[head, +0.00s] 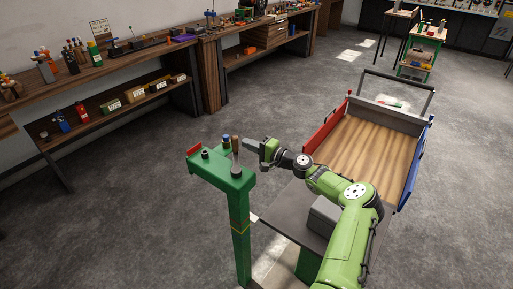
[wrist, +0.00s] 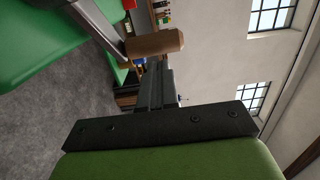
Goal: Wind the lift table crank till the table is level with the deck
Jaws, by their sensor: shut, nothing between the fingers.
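The crank stands on top of a green post (head: 239,215). Its wooden grip (head: 235,143) is upright, and the grip also shows in the wrist view (wrist: 155,43) on the grey crank arm (wrist: 97,22). My gripper (head: 247,143) is shut and empty just right of the grip. Its dark fingers (wrist: 158,88) point toward the grip in the wrist view; I cannot tell whether they touch it. The lift table's grey top (head: 273,213) is partly hidden by my arm and carries a grey block (head: 324,215). The wooden deck (head: 365,150) lies behind it; their height difference is unclear.
The deck has a red side panel (head: 326,124) at left and a blue one (head: 415,165) at right. A workbench (head: 125,75) with tools runs along the left wall. A small green-framed trolley (head: 418,55) stands at the back right. The floor left of the post is clear.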

